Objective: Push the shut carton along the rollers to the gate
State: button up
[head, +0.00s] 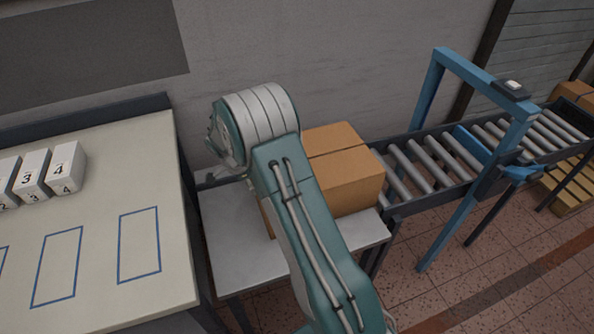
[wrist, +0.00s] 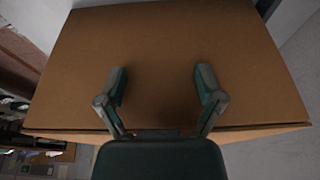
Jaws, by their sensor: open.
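The shut carton (head: 350,180) is a brown box with a seam across its top. It stands on a grey side table at the near end of the rollers (head: 435,163). My arm hides its left part in the head view. In the wrist view the carton's brown face (wrist: 170,50) fills most of the picture. My gripper (wrist: 160,85) is open with its two fingers apart in front of that face; I cannot tell if they touch it. In the head view the gripper is hidden behind my arm. The blue gate (head: 475,75) spans the rollers to the right.
The grey side table (head: 240,255) meets the roller line. A pale table (head: 110,270) at left has blue outlined rectangles and white numbered blocks (head: 65,167). Another carton (head: 575,95) is at the far right, near a yellow pallet (head: 568,190). The rollers between carton and gate look clear.

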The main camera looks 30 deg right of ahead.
jog(key=s+d, duration=0.2)
jog(key=d, duration=1.2)
jog(key=shift+s+d, duration=0.2)
jog(key=shift+s, duration=0.2)
dwell(1.2)
jog(key=shift+d, duration=0.1)
